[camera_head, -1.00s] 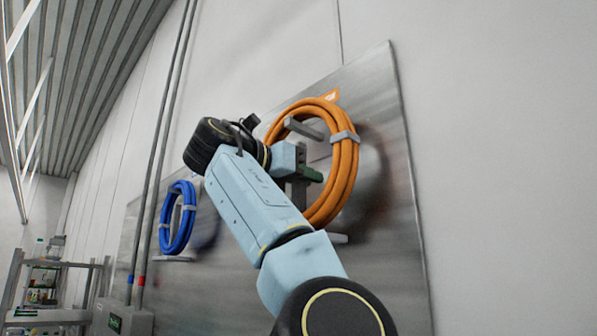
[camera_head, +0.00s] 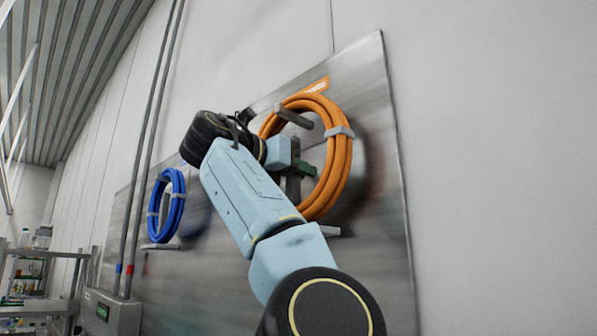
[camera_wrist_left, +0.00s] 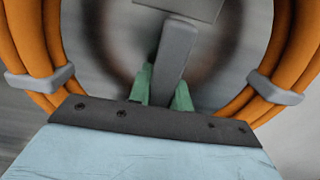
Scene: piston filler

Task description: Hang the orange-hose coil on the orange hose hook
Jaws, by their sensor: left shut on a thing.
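The orange-hose coil (camera_head: 343,165) is upright in front of the metal wall panel, with grey clips around its hoses. My left gripper (camera_head: 304,168) is inside the ring. In the left wrist view its green fingers (camera_wrist_left: 166,92) are shut on a grey bar (camera_wrist_left: 176,58) in the middle of the ring, which seems to be the coil's grip. The orange hose hook (camera_head: 293,117) is a grey peg that shows inside the top of the ring, under the orange label. I cannot tell whether the coil rests on it. My right gripper is not in view.
A blue hose coil (camera_head: 172,208) hangs on the same metal panel (camera_head: 370,90) to the left, above a small ledge (camera_head: 160,246). Another ledge (camera_head: 328,231) is under the orange coil. Pipes, a grey box (camera_head: 112,314) and shelving (camera_head: 35,285) are farther left.

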